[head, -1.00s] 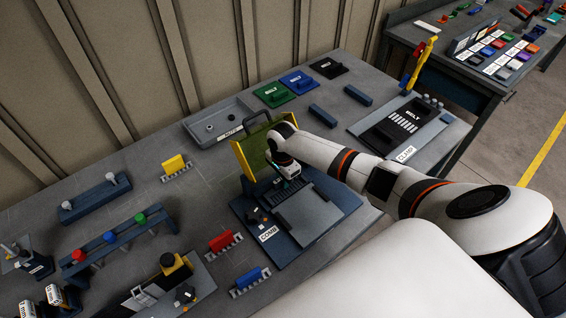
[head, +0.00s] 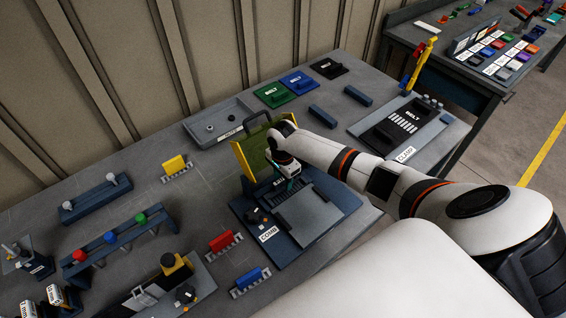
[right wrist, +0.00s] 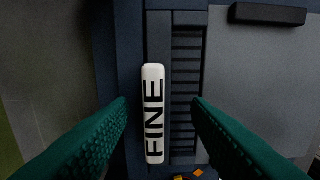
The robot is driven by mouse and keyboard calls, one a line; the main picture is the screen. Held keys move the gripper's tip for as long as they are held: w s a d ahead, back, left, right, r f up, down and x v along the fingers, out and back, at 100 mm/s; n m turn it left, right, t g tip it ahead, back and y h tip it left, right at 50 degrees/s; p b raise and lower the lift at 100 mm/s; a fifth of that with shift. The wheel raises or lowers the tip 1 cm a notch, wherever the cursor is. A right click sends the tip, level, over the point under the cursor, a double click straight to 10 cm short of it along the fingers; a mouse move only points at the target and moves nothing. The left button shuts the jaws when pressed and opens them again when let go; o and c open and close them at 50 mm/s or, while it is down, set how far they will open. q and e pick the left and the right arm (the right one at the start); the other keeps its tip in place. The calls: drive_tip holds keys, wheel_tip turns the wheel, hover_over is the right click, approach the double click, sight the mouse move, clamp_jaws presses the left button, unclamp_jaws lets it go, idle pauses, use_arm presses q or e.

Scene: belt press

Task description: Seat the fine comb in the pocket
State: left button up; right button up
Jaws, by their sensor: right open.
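A white bar lettered FINE (right wrist: 153,115), which I take as the top of the fine comb, lies in the right wrist view between my open fingers. It sits along the left side of a dark slotted strip (right wrist: 187,85). My right gripper (head: 290,184) is open over the COMB station (head: 325,218); it also shows in the right wrist view (right wrist: 160,112), apart from the bar on both sides. How deep the bar sits in the pocket cannot be told. My left gripper is not in view.
A raised yellow-green frame with a black handle (head: 258,119) stands behind the gripper. Yellow (head: 175,164), red (head: 221,241) and blue (head: 250,279) combs stand in grey racks to the left. A CLAMP station (head: 404,153) lies to the right.

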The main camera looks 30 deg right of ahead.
drive_tip(key=shift+r, duration=3.05)
drive_tip(key=shift+f, duration=0.1)
